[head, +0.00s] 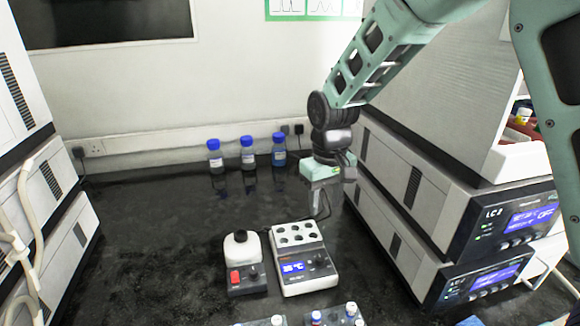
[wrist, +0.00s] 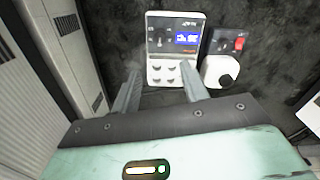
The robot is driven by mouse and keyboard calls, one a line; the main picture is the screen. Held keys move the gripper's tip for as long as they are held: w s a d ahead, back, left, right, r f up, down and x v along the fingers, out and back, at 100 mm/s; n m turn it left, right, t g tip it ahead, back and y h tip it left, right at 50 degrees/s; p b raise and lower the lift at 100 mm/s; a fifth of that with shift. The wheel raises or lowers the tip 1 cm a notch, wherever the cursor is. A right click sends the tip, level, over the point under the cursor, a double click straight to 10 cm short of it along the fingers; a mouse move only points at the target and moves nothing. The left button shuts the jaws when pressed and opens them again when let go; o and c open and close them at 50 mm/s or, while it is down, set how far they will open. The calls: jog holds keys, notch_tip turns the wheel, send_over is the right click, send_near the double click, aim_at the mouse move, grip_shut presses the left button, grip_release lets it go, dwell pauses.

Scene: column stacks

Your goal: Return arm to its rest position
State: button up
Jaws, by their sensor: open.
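My gripper (head: 321,204) hangs from my green arm above the black bench, pointing down. In the head view it is just behind and to the right of a white heating block (head: 303,262) with several round wells and a lit blue display. In the wrist view the two fingers of my gripper (wrist: 157,93) stand apart with nothing between them. The heating block (wrist: 172,52) shows beyond the fingertips there. My gripper touches nothing that I can see.
A small mixer (head: 245,278) with a red switch stands left of the block. Blue-capped bottles (head: 247,155) stand along the back wall. LC stacks (head: 480,217) rise close on the right, another stack (head: 60,235) on the left. Capped vials (head: 317,318) are at the front edge. Bench left of centre is clear.

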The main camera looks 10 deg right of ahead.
jog(key=s+a+r+n, duration=0.2)
jog(key=s+a, duration=0.1)
jog(key=s, duration=1)
jog(key=s+a+r+n, duration=0.2)
jog(key=s+a+r, duration=0.1)
jog(key=s, duration=1.1)
jog(key=shift+n+y, duration=0.3)
jog(key=shift+n, duration=0.1)
jog(key=shift+a, duration=0.15)
